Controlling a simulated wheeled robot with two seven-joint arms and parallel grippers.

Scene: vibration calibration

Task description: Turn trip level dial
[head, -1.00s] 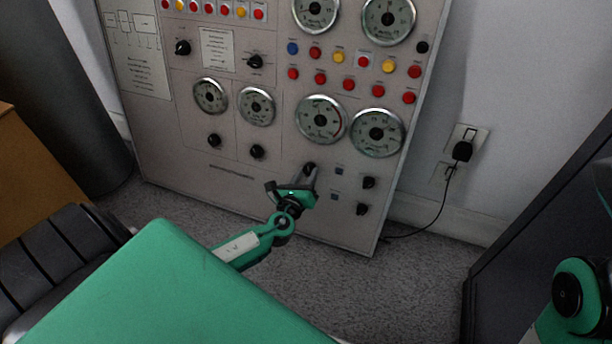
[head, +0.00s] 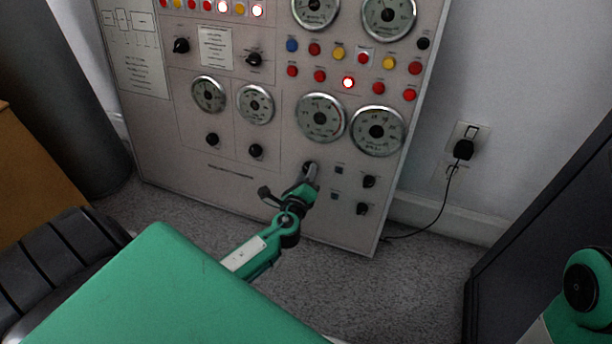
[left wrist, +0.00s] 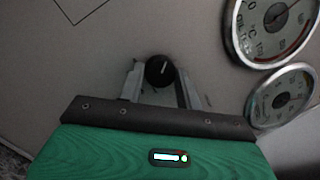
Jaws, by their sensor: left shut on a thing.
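The control panel (head: 235,195) stands against the wall with dials, gauges and lamps. My left gripper (head: 310,171) reaches its lower part and is shut on a black dial (head: 309,166) below the large gauges. In the left wrist view the dial (left wrist: 159,71) sits between the two fingers of my left gripper (left wrist: 160,76), its white pointer mark near upright in that picture. The gripper partly hides the dial in the head view. My right gripper is not seen; only part of my right arm shows at the lower right.
Two small black knobs (head: 369,181) and (head: 362,208) sit right of the gripped dial. Large round gauges (head: 321,117) are above it. A plug and cable (head: 463,150) hang on the wall at right. A dark cabinet (head: 540,215) stands at the right edge.

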